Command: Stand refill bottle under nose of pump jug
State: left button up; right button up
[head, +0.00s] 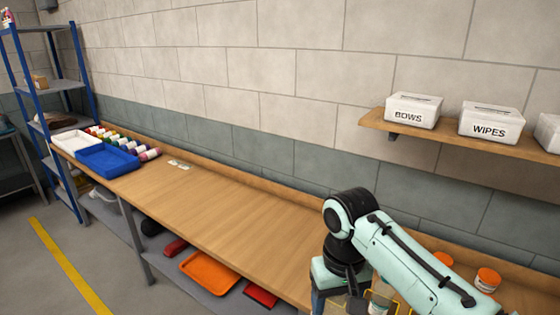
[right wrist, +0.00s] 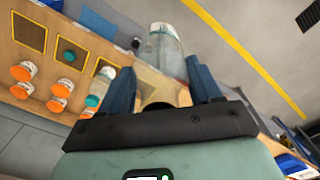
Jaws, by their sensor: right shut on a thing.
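In the right wrist view my right gripper (right wrist: 162,88) is shut on a clear, pale bottle (right wrist: 165,45), which lies between its two blue fingers and extends past their tips. I take it as the refill bottle, though its label cannot be read. In the head view my mint right arm (head: 410,265) reaches down over the bench at the lower right, and its gripper is mostly cut off by the bottom edge. No pump jug can be made out clearly in either view. My left gripper is not in view.
The bench (head: 220,205) is mostly bare in the middle. A blue tray (head: 107,162) and several small bottles sit at its far left end.

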jog(key=w+d+f+m, duration=0.15)
jog(key=w+f, duration=0.45)
jog(key=f, duration=0.6)
jog(key=s+d+f, duration=0.1)
jog(key=d+f, duration=0.1)
jog(key=f, duration=0.8)
jog(key=s+d+f, duration=0.1)
jog(key=d+f, duration=0.2)
jog(key=f, duration=0.7)
jog(key=shift+d+m, duration=0.25)
jog(key=shift+m, duration=0.1)
